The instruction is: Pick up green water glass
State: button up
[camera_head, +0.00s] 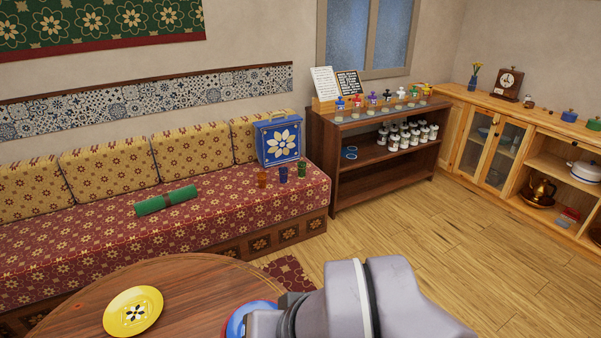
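The green water glass (302,168) stands on the red patterned seat of the long sofa, at its right end. A blue glass (283,174) and an orange-brown glass (262,179) stand in a row to its left. A blue box with a white flower (279,140) stands just behind the glasses. Grey links of my arm fill the bottom middle of the view, well apart from the glasses. I cannot make out my gripper's fingers.
A round wooden table (190,287) with a yellow plate (133,311) is at the front left. A green roll (166,200) lies on the sofa (95,235). A dark shelf (345,187) with jars stands right of the sofa. The wooden floor (440,250) at right is clear.

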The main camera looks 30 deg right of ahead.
aim_at(302, 170)
jog(key=l, duration=0.75)
jog(key=i+l+z, duration=0.1)
jog(key=l, duration=1.35)
jog(key=i+j+z, duration=0.1)
jog(key=i+z, duration=0.35)
jog(key=i, duration=3.25)
